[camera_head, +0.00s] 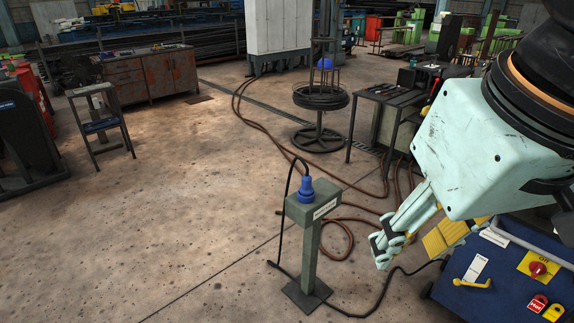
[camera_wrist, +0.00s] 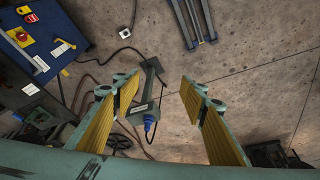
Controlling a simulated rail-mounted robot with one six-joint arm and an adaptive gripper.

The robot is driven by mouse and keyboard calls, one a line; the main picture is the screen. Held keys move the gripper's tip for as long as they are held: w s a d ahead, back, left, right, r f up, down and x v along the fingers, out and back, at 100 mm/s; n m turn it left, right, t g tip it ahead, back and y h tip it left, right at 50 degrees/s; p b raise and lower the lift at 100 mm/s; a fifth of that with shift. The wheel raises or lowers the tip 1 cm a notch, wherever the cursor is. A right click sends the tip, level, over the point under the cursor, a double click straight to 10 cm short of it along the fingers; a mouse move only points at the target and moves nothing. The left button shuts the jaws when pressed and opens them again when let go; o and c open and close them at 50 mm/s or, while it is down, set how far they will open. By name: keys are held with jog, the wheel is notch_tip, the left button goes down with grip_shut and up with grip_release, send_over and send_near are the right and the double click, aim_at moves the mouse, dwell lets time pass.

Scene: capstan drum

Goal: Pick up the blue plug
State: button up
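The blue plug (camera_head: 306,190) stands upright on top of a grey-green post (camera_head: 310,245) in the middle of the head view. A black cable loops up from it and down to the floor. My gripper (camera_head: 385,250) is to the right of the post, apart from the plug. In the wrist view the plug (camera_wrist: 149,126) shows between the two spread fingers, beyond them. The gripper (camera_wrist: 160,84) is open with yellow pads and nothing between them in its grasp.
A blue control cabinet (camera_head: 500,275) with a red switch stands at the right, close to my gripper. A table with tools (camera_head: 392,93) and a cable reel stand (camera_head: 320,100) are behind. Brown hoses (camera_head: 265,130) lie on the floor. The floor left of the post is clear.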

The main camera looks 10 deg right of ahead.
jog(key=w+r+n+p, duration=0.1)
jog(key=w+r+n, duration=0.15)
jog(key=w, duration=0.65)
jog(key=w+r+n+p, duration=0.1)
jog(key=w+r+p, duration=0.15)
jog(key=w, duration=0.75)
jog(key=n+g+y+p, duration=0.25)
jog(key=n+p, duration=0.45)
jog(key=n, duration=0.5)
send_over(308, 175)
jog(key=d, duration=0.2)
notch_tip(308, 175, down, 28)
jog(key=shift+s+a+f+g+h, duration=0.15)
jog(key=shift+s+g+h, duration=0.1)
jog(key=shift+g+h, duration=0.15)
jog(key=shift+f, duration=0.1)
jog(key=shift+w+a+f, duration=0.1)
jog(key=shift+a+f, duration=0.1)
jog(key=shift+f, duration=1.2)
jog(key=shift+s+a+f, duration=0.1)
jog(key=shift+a+f, duration=0.15)
jog(key=shift+f, duration=1.1)
jog(key=shift+w+a+f, duration=0.1)
jog(key=shift+a+f, duration=0.1)
jog(key=shift+f, duration=1.2)
jog(key=shift+f, duration=0.1)
